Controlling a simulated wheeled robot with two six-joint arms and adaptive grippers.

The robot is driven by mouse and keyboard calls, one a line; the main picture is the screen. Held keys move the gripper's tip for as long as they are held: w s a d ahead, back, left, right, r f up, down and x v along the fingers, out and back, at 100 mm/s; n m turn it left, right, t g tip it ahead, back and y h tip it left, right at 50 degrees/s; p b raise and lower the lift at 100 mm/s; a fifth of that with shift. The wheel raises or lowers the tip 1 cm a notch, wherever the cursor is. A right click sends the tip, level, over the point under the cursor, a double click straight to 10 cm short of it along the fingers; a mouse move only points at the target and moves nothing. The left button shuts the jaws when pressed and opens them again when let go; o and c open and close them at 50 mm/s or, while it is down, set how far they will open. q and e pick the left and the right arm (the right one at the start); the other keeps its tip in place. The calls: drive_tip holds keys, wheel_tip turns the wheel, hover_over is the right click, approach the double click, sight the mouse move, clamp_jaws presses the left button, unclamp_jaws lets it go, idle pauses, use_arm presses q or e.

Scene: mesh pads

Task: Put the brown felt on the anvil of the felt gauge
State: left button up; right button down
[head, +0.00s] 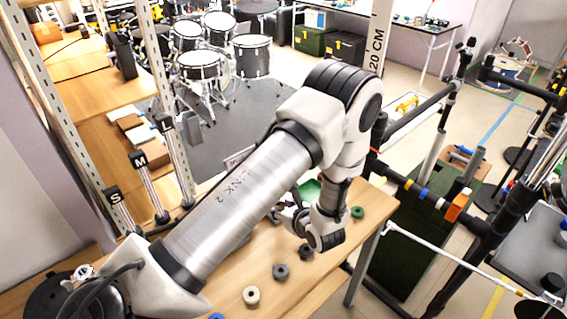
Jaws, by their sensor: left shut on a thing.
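My left arm reaches in from the left across the wooden table (335,255). My left gripper (292,217) is low over the table, mostly hidden behind my own arm and wrist. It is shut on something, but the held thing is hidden. I cannot make out a brown felt anywhere. The felt gauge and its anvil cannot be made out; a green part (311,189) shows just behind the gripper. My right gripper is not in view.
Several ring-shaped pads lie on the table: a cream one (251,295), a grey one (280,271), a dark grey one (306,253) and a green one (357,212). The table's right edge drops to the floor. A shelf rack (165,90) stands at left.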

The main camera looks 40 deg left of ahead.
use_arm(q)
drive_tip(key=w+a, duration=0.1)
drive_tip(key=w, duration=0.1)
drive_tip(key=w+a, duration=0.2)
drive_tip(key=shift+f, duration=0.2)
drive_tip(key=shift+w+f+b, duration=0.15)
drive_tip(key=shift+f+b, duration=1.15)
drive_tip(key=shift+f, duration=0.4)
drive_tip(key=shift+f, duration=0.2)
drive_tip(key=o, duration=0.7)
drive_tip(key=shift+r, duration=0.2)
drive_tip(key=b+v, duration=0.2)
drive_tip(key=v, duration=1)
